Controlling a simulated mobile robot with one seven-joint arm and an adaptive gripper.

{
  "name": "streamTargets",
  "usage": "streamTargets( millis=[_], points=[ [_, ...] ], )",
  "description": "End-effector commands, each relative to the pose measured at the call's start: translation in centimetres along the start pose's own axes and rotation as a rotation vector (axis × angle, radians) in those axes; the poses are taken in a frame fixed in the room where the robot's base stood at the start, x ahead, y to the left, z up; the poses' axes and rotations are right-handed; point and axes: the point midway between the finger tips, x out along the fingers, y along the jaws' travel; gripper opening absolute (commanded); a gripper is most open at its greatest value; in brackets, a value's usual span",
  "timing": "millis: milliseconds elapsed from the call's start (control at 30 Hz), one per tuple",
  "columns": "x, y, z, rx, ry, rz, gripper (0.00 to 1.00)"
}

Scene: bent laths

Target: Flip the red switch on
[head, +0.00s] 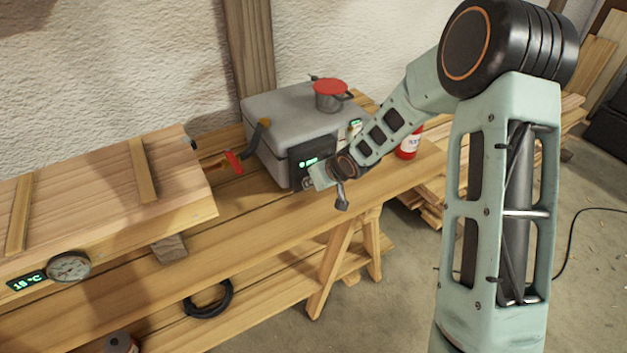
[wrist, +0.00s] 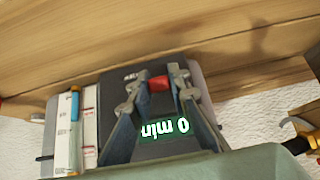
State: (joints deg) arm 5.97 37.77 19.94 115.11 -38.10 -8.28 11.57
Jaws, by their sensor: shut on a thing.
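The red switch (wrist: 158,82) sits on the dark control panel (wrist: 150,110) of the grey steam box unit; in the wrist view it is between my two fingertips. My gripper (wrist: 156,84) is shut on it, with a finger on each side. In the head view my gripper (head: 307,184) is at the lower front of the panel (head: 306,160), and it hides the switch there. The panel display (wrist: 166,128) reads "0 min", upside down in the wrist view. Whether the switch is on or off cannot be told.
The grey unit (head: 285,120) stands on a wooden bench (head: 270,215), with a red-lidded pot (head: 330,95) on top. A hose with a red valve handle (head: 234,162) is to its left, beside a long wooden box (head: 100,205) with a gauge (head: 69,266). A red-and-white container (head: 408,147) stands right of the unit.

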Motion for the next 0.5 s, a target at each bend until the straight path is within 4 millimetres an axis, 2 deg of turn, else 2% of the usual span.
streamTargets(
  millis=[100,133,300,500],
  points=[
    [0.03,-0.02,0.12,0.000,-0.002,0.000,0.00],
    [0.03,-0.02,0.12,0.000,-0.002,0.000,0.18],
    [0.02,-0.01,0.08,0.000,-0.001,0.000,0.35],
    [0.00,-0.01,0.04,0.000,0.000,0.000,0.35]
  ],
)
